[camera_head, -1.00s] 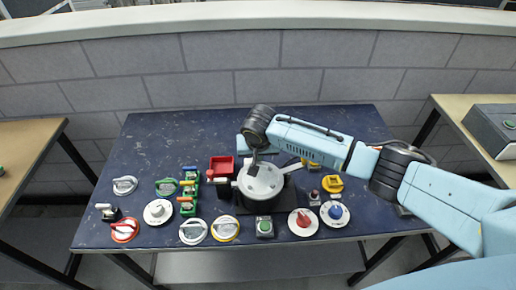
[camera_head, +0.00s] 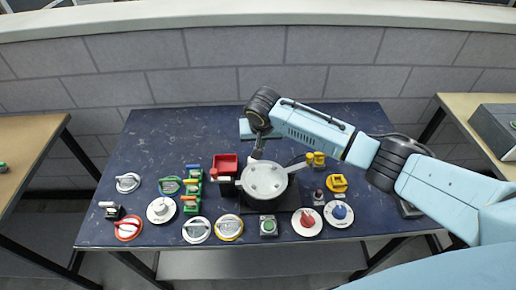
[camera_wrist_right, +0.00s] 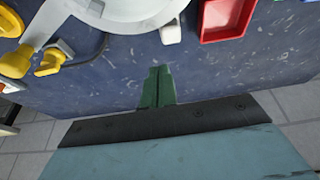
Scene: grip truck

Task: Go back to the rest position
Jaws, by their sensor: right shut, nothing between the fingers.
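My right gripper (camera_head: 257,154) is shut and empty, above the table just behind the round white-topped device (camera_head: 264,181). In the right wrist view its green fingers (camera_wrist_right: 157,86) are together with nothing between them, over bare blue tabletop. The white top of the device (camera_wrist_right: 125,18) is at the upper edge there, apart from the fingers. My right arm reaches in from the right across the table's back half. My left gripper is not in view.
A red tray (camera_head: 226,160) stands left of the device. Several knobs, buttons and switches line the front of the blue table (camera_head: 160,135), and a yellow part (camera_head: 337,183) sits at right. The table's back left is clear. A brick wall (camera_head: 130,75) stands behind.

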